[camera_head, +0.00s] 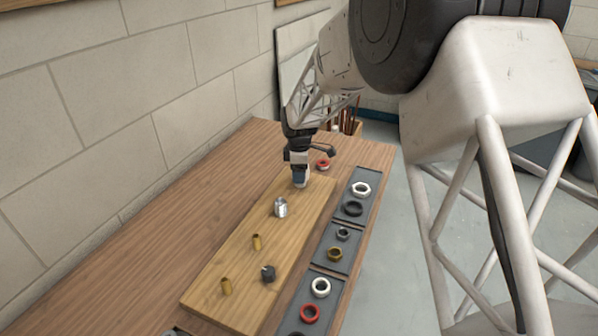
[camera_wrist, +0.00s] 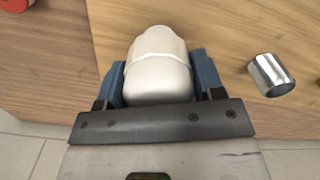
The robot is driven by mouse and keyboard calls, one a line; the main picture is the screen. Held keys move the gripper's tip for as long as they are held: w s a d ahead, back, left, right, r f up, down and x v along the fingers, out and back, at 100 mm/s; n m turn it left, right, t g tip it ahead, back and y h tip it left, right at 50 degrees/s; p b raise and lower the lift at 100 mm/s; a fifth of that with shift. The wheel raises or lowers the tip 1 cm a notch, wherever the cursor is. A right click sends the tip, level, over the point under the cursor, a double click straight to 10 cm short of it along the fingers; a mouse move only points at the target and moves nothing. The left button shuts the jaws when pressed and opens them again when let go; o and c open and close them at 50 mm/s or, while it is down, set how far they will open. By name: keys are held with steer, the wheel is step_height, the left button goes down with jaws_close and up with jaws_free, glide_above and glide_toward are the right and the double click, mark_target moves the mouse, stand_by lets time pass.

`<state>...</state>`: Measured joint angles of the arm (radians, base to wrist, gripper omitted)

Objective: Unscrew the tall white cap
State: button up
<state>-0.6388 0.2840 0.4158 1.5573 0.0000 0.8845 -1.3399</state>
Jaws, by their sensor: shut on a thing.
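The tall white cap (camera_wrist: 158,72) is between the two blue fingers of my gripper (camera_wrist: 160,82) in the wrist view. It has a rounded body with a seam around it. My gripper is shut on it. Whether the cap is still threaded on a fitting cannot be seen.
A silver cylinder (camera_head: 280,207) stands on the board nearby, also seen in the wrist view (camera_wrist: 271,75). Brass fittings (camera_head: 257,242) and a dark fitting (camera_head: 268,273) stand nearer. Dark trays (camera_head: 372,184) with rings lie right.

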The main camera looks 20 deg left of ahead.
steer(key=shift+s+n, duration=0.1)
steer(key=shift+n, duration=1.9)
steer(key=shift+d+n, duration=0.1)
steer(key=shift+n, duration=0.4)
steer(key=n, duration=0.4)
steer(key=shift+r+n, duration=0.15)
steer(key=shift+n, duration=0.25)
steer(key=o, duration=1.2)
steer(key=shift+c, duration=0.2)
steer(key=shift+r, duration=0.15)
steer(key=shift+r, duration=2.35)
